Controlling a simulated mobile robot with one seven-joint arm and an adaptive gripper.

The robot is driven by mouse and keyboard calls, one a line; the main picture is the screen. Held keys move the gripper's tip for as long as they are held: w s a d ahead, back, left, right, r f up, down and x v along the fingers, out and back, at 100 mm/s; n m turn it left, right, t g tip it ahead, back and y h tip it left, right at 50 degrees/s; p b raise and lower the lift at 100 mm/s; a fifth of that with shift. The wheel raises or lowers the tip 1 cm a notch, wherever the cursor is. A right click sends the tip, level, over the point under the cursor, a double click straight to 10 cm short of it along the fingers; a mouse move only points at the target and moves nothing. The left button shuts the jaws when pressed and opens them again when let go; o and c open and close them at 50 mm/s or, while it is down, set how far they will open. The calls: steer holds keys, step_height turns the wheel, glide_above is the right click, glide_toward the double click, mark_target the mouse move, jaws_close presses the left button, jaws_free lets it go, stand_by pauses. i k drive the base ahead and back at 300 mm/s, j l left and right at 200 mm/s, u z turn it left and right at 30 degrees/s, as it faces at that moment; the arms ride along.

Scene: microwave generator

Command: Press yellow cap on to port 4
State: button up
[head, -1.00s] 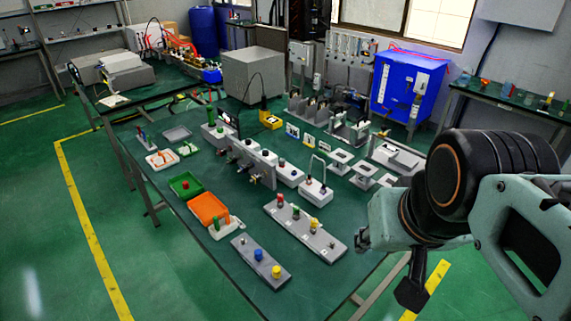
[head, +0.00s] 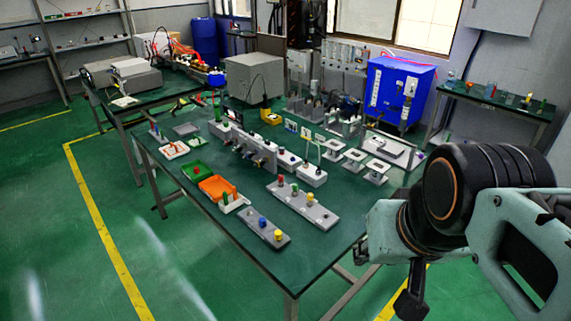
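A yellow cap (head: 278,236) stands upright at the right end of the short grey block (head: 248,226) near the table's front edge. The longer grey strip (head: 325,218) behind carries a red cap (head: 281,181), a green cap (head: 295,188) and another yellow cap (head: 311,197). Bare posts show toward its right end. The port numbers are too small to read, so I cannot tell which is port 4. My gripper (head: 408,302), dark and partly hidden by my arm, hangs at the right, beyond the table edge and apart from both blocks.
The green-topped table (head: 310,252) also bears an orange tray (head: 217,188), a green tray (head: 195,172), grey boxes and metal fixtures. A blue cabinet (head: 400,92) stands behind. The table's front right corner is bare. Open floor lies to the left.

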mark_target(277, 234)
steer(key=k, duration=0.55)
steer(key=z, duration=1.5)
steer(key=i+j, duration=0.1)
steer(key=j, duration=2.05)
steer(key=i+j, duration=0.15)
steer(key=j, duration=0.9)
